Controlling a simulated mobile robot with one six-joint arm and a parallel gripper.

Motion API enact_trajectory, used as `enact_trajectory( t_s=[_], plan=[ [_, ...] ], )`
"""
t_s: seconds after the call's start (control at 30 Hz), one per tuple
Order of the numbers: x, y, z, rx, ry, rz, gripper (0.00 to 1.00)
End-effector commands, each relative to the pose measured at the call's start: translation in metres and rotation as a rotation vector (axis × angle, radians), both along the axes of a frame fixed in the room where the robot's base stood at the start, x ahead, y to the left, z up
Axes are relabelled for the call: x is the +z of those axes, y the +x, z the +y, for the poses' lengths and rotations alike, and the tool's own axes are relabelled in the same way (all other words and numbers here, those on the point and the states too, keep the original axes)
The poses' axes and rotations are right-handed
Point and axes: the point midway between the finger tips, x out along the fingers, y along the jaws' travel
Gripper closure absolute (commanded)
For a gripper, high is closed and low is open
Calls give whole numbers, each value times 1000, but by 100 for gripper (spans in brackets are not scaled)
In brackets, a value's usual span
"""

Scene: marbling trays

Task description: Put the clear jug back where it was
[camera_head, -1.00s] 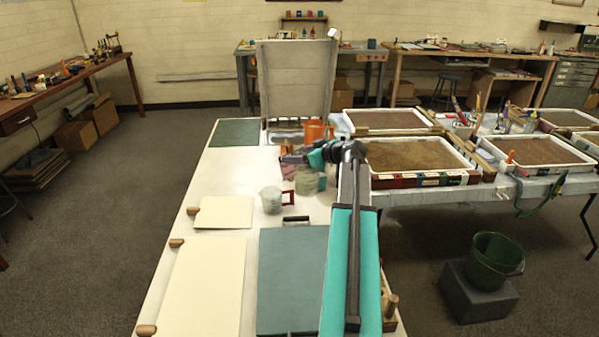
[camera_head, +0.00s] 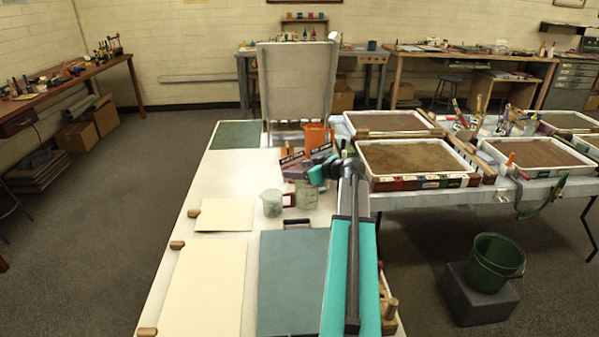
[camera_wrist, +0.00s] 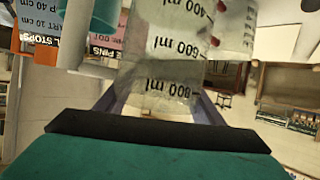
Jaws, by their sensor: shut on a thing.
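A clear measuring jug (camera_wrist: 172,60) with dark ml marks fills the middle of the wrist view. My gripper (camera_wrist: 158,106) is shut on it, with a finger on either side. In the head view the held jug (camera_head: 307,195) hangs below my gripper (camera_head: 303,172), close over the white table (camera_head: 230,172); I cannot tell whether its base touches. A second greyish jug (camera_head: 271,203) with a dark red handle stands just left of it. My wrist partly hides the held jug's top.
Cream sheets (camera_head: 224,214) and a blue-green board (camera_head: 291,270) lie in front. Marbling trays (camera_head: 418,182) stand to the right.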

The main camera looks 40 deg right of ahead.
Motion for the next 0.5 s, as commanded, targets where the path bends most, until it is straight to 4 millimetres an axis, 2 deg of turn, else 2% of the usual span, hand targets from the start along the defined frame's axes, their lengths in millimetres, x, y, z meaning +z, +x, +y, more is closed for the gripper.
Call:
enact_trajectory(
  t_s=[0.13,0.5],
  plan=[
    [-8,0,0,-1,1,-2,100],
    [-10,0,0,-1,0,-2,100]
  ],
)
